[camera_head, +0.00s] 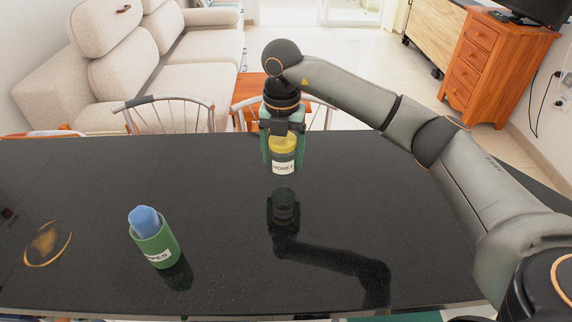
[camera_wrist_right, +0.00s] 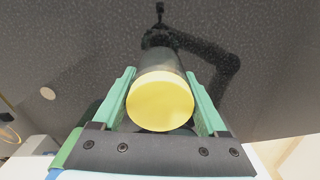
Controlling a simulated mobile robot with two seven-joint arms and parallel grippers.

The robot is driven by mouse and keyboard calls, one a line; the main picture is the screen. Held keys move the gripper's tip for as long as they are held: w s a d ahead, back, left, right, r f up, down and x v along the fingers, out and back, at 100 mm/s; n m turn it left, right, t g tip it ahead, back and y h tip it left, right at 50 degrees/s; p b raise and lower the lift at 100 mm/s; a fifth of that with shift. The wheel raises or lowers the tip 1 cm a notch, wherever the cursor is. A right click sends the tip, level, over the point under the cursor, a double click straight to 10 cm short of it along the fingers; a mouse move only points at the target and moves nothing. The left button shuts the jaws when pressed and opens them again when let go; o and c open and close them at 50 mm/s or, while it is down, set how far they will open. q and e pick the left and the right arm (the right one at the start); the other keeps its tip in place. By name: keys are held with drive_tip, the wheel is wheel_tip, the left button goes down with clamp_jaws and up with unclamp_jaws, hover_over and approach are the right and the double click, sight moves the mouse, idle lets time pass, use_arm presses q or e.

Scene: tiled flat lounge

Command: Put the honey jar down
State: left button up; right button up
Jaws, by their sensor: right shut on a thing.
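The honey jar (camera_head: 284,158) has a yellow lid and a white label reading HONEY. It is upright near the far edge of the black table (camera_head: 220,215). My right gripper (camera_head: 284,140) comes down from above and is shut on the jar, with a green finger on each side. In the right wrist view the yellow lid of the jar (camera_wrist_right: 160,100) sits between the fingers of my right gripper (camera_wrist_right: 162,105). I cannot tell whether the jar's base touches the table. My left gripper is not in view.
A green container (camera_head: 156,246) with a blue thing in it stands at the table's front left. Chairs (camera_head: 172,112) stand along the far edge. A beige sofa (camera_head: 170,65) and a wooden drawer unit (camera_head: 485,65) are beyond. The table's middle is clear.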

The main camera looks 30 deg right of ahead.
sight(286, 166)
drive_tip(key=shift+d+f, duration=0.4)
drive_tip(key=shift+f, duration=0.1)
drive_tip(key=shift+w+f, duration=0.15)
drive_tip(key=shift+f, duration=1.45)
drive_tip(key=shift+f, duration=0.2)
drive_tip(key=o, duration=1.4)
drive_tip(key=shift+o, duration=0.2)
drive_tip(key=shift+r, duration=0.15)
wheel_tip(286, 166, up, 12)
drive_tip(key=shift+r, duration=0.1)
